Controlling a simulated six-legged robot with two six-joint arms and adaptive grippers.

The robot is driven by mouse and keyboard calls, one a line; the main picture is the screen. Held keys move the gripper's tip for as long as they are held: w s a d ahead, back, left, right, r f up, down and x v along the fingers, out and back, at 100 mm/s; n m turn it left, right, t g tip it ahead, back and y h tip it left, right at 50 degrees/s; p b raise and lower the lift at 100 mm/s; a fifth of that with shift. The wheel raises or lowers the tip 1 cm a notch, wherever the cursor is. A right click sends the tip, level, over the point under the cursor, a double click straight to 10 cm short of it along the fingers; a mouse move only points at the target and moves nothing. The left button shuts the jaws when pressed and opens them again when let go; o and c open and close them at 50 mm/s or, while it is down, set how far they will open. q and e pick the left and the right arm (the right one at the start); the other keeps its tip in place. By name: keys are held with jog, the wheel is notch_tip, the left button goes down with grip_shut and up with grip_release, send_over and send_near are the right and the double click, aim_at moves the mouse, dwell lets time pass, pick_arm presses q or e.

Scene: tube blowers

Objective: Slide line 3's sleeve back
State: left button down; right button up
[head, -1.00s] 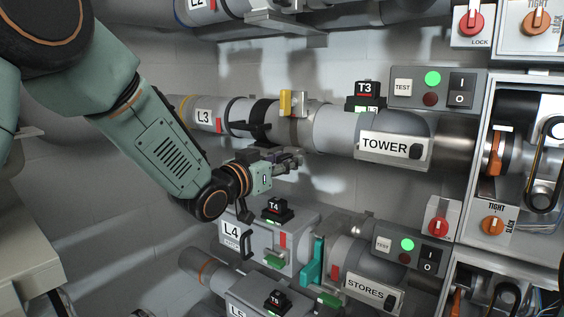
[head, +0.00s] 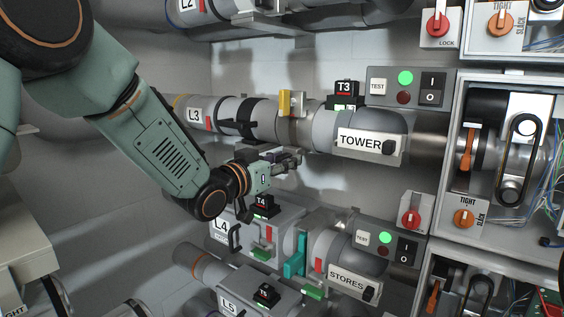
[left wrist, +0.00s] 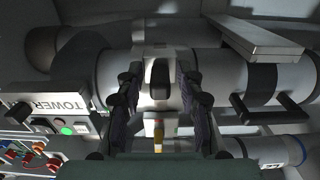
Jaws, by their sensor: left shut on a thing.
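Line 3's tube carries the L3 label (head: 194,115) at its left end and the TOWER label (head: 360,141) at its right. The light grey sleeve (head: 323,128) sits around the tube, with an upright yellow lever (head: 286,103) beside its left edge. My left gripper (head: 287,158) is just under the tube. In the left wrist view its fingers (left wrist: 160,95) stand on both sides of a pale fitting with a black slot (left wrist: 158,75), apparently part of the sleeve, and are shut on it. The contact is partly hidden. My right gripper is not in view.
A black band with a bracket (head: 250,125) is left of the lever. The T3 box (head: 344,93) and a control panel (head: 405,88) with a green light are above right. Line 4's T4 box (head: 262,205) and a teal lever (head: 295,255) are close below the gripper.

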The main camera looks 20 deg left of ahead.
pick_arm(q)
jog(key=c, duration=1.3)
grip_release()
jog(key=shift+d+r, duration=0.1)
jog(key=shift+o, duration=0.4)
jog(key=shift+s+d, duration=0.15)
jog(key=shift+r, duration=0.1)
jog(key=shift+a, duration=0.2)
jog(key=shift+s+a, duration=0.1)
jog(key=shift+s, duration=0.05)
jog(key=v, duration=1.1)
jog(key=shift+s, duration=0.4)
jog(key=shift+w, duration=0.1)
